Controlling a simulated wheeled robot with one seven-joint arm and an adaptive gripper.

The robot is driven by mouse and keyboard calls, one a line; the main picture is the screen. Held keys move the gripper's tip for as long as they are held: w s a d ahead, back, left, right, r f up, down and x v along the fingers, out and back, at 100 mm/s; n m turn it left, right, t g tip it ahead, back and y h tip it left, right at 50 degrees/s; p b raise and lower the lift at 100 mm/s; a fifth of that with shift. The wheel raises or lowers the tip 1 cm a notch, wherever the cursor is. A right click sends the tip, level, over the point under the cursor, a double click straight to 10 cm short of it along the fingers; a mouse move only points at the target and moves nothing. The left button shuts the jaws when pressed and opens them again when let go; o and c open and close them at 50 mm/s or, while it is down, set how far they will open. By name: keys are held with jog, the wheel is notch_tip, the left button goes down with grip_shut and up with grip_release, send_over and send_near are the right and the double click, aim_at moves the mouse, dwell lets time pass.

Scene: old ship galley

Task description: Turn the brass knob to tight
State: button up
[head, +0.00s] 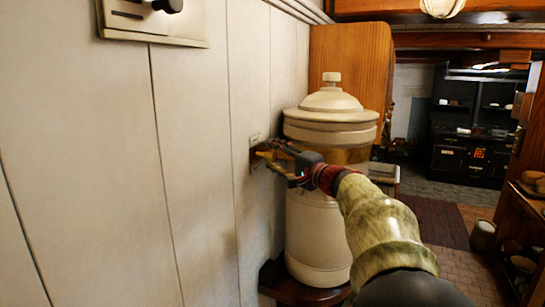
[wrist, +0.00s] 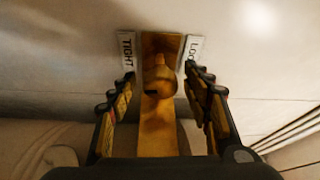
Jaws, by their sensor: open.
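The brass knob (wrist: 158,78) sits on a brass plate (wrist: 160,42) on the pale wall, in the upper middle of the wrist view. A brass bar (wrist: 158,130) runs from it toward my gripper's base. A label reading TIGHT (wrist: 127,50) is left of the plate. A partly covered label starting LOO (wrist: 193,52) is right of it. My gripper (wrist: 160,76) is open, one finger on each side of the knob, with visible gaps. In the head view my gripper (head: 272,158) is at the wall and mostly hides the knob.
A large cream lidded container (head: 318,240) stands on a dark wooden shelf (head: 290,290) right beside my gripper. A wooden panel (head: 352,60) is behind it. A switch plate (head: 150,22) is on the wall at upper left. The wall between is bare.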

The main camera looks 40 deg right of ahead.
jog(key=shift+w, duration=0.1)
jog(key=shift+c, duration=1)
jog(key=c, duration=1)
jog(key=shift+o, duration=0.2)
jog(key=shift+r+p, duration=0.1)
jog(key=shift+p, duration=0.3)
jog(key=shift+m+g+p, duration=0.3)
jog(key=shift+m, duration=0.4)
jog(key=o, duration=1.2)
jog(key=shift+c, duration=0.2)
